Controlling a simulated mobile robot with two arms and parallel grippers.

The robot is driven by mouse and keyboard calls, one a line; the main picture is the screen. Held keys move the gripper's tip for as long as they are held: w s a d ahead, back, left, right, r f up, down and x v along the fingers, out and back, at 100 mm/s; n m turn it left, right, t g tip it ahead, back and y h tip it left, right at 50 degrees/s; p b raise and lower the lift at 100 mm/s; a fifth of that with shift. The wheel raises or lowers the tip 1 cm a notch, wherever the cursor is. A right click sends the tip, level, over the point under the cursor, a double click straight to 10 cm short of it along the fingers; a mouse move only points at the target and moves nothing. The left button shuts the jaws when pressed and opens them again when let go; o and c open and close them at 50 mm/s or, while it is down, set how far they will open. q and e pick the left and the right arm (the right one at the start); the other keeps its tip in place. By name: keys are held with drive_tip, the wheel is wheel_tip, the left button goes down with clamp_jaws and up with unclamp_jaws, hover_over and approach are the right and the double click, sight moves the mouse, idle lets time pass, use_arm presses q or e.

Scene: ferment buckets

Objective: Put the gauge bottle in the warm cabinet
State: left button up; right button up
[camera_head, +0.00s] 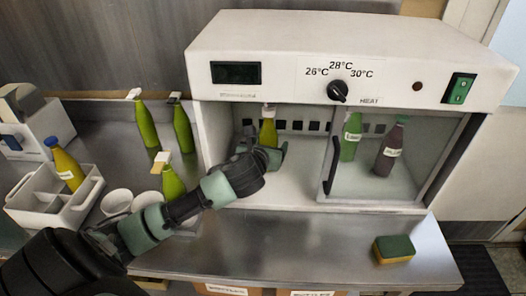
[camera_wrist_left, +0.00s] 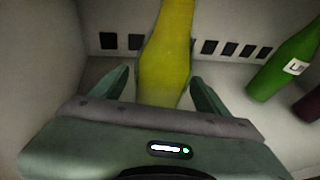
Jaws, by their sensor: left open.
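The warm cabinet (camera_head: 345,40) is a white box with a temperature dial. Its left part is open, and a glass door (camera_head: 410,190) covers the right part. A yellow-green bottle with a pale top (camera_head: 268,131), perhaps the gauge bottle, stands in the left part; it also shows in the left wrist view (camera_wrist_left: 167,55). My left gripper (camera_head: 264,153) reaches in at the open side. In the left wrist view its fingers (camera_wrist_left: 160,88) are open on both sides of the bottle, with gaps showing. The bottle's base is hidden behind the gripper. My right gripper is not in view.
A green bottle (camera_head: 351,138) and a dark bottle (camera_head: 389,150) stand behind the glass. Several bottles, a white caddy (camera_head: 40,210) and white cups (camera_head: 117,202) stand on the left counter. A sponge (camera_head: 394,249) lies on the front ledge, otherwise largely clear.

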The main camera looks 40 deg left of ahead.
use_arm(q)
drive_tip(key=v, duration=0.9)
drive_tip(key=shift+s, duration=0.2)
drive_tip(key=shift+c, duration=0.3)
idle(0.6)
